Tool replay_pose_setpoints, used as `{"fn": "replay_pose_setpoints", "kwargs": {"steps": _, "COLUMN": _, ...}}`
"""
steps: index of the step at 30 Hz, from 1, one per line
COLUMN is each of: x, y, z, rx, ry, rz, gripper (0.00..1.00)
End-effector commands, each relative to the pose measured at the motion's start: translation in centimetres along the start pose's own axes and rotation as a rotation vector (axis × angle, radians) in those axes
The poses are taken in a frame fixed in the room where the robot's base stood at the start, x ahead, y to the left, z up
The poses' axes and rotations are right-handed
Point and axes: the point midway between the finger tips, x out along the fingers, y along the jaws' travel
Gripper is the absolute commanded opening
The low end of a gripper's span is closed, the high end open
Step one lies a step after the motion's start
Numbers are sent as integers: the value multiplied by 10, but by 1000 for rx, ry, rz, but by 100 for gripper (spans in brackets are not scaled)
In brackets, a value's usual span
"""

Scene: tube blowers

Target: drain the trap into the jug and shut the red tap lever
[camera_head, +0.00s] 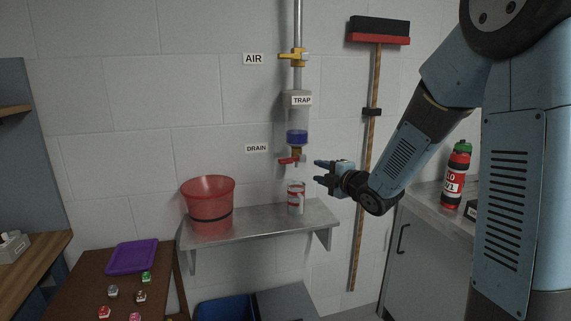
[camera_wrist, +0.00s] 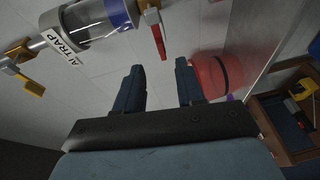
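The trap (camera_head: 297,112) is a clear cylinder on a vertical pipe at the wall, with blue liquid (camera_head: 297,137) at its bottom. Below it the red tap lever (camera_head: 288,161) points left, crosswise to the pipe; it also shows in the wrist view (camera_wrist: 157,40). A white and red vessel (camera_head: 296,198) stands upright on the shelf under the drain; whether it is the jug I cannot tell. No liquid stream shows. My gripper (camera_head: 318,171) is open and empty, right of the outlet and apart from it; its fingers (camera_wrist: 159,82) show spread in the wrist view.
A red bucket (camera_head: 208,205) stands on the left of the metal shelf (camera_head: 258,222). A yellow air lever (camera_head: 291,57) sits higher on the pipe. A broom (camera_head: 371,130) hangs behind my arm. A red bottle (camera_head: 455,178) stands on the right counter. A purple tray (camera_head: 132,257) lies lower left.

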Motion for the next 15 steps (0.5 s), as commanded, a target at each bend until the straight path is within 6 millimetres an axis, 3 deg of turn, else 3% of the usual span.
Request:
{"fn": "replay_pose_setpoints", "kwargs": {"steps": 11, "x": 21, "y": -9, "z": -15, "rx": -83, "ry": 104, "rz": 78, "gripper": 38}}
{"fn": "replay_pose_setpoints", "kwargs": {"steps": 15, "x": 40, "y": -8, "z": -18, "rx": -82, "ry": 105, "rz": 77, "gripper": 38}}
